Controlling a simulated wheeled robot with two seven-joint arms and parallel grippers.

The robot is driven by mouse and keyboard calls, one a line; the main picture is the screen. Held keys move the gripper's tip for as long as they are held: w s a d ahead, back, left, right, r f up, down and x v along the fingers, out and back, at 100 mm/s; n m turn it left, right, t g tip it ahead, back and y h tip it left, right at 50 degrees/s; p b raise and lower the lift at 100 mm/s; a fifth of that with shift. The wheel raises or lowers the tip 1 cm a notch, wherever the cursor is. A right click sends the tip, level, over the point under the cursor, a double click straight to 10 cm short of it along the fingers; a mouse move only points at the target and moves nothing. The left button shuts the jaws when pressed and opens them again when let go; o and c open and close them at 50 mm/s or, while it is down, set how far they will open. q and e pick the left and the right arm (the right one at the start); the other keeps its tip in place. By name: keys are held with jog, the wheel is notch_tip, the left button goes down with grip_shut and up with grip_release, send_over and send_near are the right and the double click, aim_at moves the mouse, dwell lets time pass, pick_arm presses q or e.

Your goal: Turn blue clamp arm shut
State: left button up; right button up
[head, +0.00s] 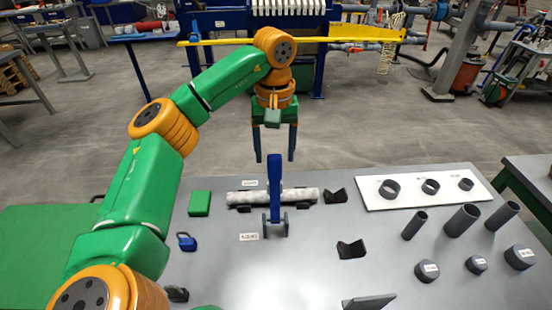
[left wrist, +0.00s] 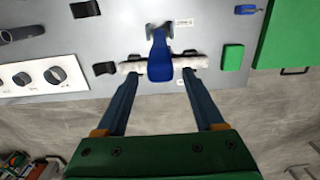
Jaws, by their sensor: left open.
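The blue clamp arm (head: 275,178) stands raised from its clamp base (head: 276,228) on the grey table, in front of a pale speckled pipe (head: 302,196). In the left wrist view the blue clamp arm (left wrist: 160,58) widens toward the camera and covers the middle of the pipe (left wrist: 131,67). My left gripper (head: 274,160) is open, its fingers pointing down beyond the pipe. In the left wrist view its fingertips (left wrist: 160,73) show one on each side of the arm's end, with gaps; I cannot tell the exact depth. My right gripper is not in view.
Dark V-blocks (head: 351,249), a green block (head: 200,203) and a blue padlock (head: 186,242) lie around the clamp. A white board with rings (head: 410,202) and several dark tubes and caps (head: 462,220) occupy the right. Bare table lies before the clamp.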

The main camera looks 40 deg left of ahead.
aim_at(275, 174)
pick_arm(q)
jog(key=f, duration=0.2)
jog(key=f+p, duration=0.1)
jog(key=f, duration=0.1)
jog(key=s+f, duration=0.1)
jog(key=f, duration=0.1)
jog(key=shift+s+d+p, duration=0.1)
jog(key=shift+d+p, duration=0.25)
jog(key=shift+w+a+f, duration=0.1)
jog(key=shift+w+f, duration=0.1)
jog(key=shift+f, duration=0.15)
jog(key=shift+r, duration=0.1)
grip_shut()
jog(key=shift+r, duration=0.1)
dwell(0.4)
